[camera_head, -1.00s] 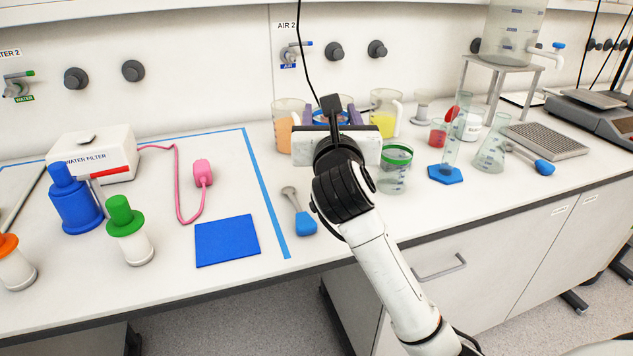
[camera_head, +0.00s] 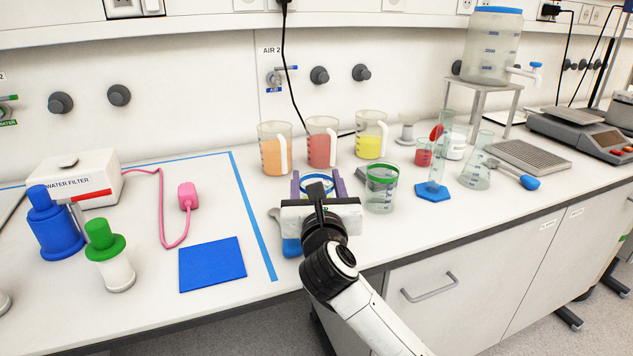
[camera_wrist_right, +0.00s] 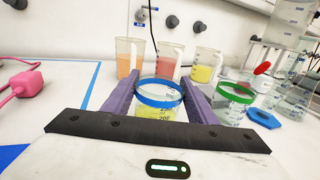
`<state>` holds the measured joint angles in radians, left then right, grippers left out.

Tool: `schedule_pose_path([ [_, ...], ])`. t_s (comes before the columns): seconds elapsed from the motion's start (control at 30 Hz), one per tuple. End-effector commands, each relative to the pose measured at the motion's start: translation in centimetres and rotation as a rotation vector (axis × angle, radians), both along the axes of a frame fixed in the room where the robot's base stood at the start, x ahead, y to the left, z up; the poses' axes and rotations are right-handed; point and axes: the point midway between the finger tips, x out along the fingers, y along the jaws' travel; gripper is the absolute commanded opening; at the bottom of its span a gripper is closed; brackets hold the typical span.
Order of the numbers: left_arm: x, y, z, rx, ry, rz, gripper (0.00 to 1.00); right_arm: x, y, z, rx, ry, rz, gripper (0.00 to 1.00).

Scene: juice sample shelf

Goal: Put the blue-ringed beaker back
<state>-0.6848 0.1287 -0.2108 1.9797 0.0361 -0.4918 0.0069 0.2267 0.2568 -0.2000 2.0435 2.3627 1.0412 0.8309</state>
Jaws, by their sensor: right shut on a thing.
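The blue-ringed beaker (camera_wrist_right: 160,100) is clear with a blue band at its rim, and something yellow shows low in it. It is upright between the purple fingers of my right gripper (camera_wrist_right: 162,88), which is shut on it. In the head view my gripper (camera_head: 318,181) hides most of the beaker; only part of its blue ring shows. I cannot tell whether its base touches the bench. The green-ringed beaker (camera_head: 381,190) stands close to its right, looking nearly empty. My left gripper is not in view.
Jugs of orange (camera_head: 275,150), red (camera_head: 321,145) and yellow (camera_head: 371,136) liquid stand behind. A blue-based cylinder (camera_head: 436,165) and a flask (camera_head: 477,162) stand to the right. A blue mat (camera_head: 212,264) lies left on bare bench. A blue-ended tool (camera_head: 290,247) is partly behind my gripper.

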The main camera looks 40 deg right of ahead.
Motion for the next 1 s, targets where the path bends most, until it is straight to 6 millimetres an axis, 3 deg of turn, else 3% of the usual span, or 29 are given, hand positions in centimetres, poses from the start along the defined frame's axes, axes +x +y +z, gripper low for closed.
schedule_pose_path([
  [0.13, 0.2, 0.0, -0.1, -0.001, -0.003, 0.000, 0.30, 0.0, 0.0, -0.3, 0.000, -0.002, 0.000, 0.19],
  [0.17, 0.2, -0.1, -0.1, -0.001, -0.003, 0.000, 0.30, 0.0, 0.0, -0.3, 0.000, 0.000, 0.000, 0.57],
  [0.27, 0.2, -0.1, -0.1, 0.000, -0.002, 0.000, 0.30, 0.0, 0.0, -0.3, 0.000, 0.000, 0.000, 0.71],
  [0.63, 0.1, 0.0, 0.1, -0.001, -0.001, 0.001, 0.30, -0.2, 0.1, 0.1, 0.001, 0.000, 0.001, 0.71],
  [1.0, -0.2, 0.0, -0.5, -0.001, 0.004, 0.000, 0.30, -6.4, 3.9, -0.2, 0.005, 0.002, 0.003, 0.71],
])
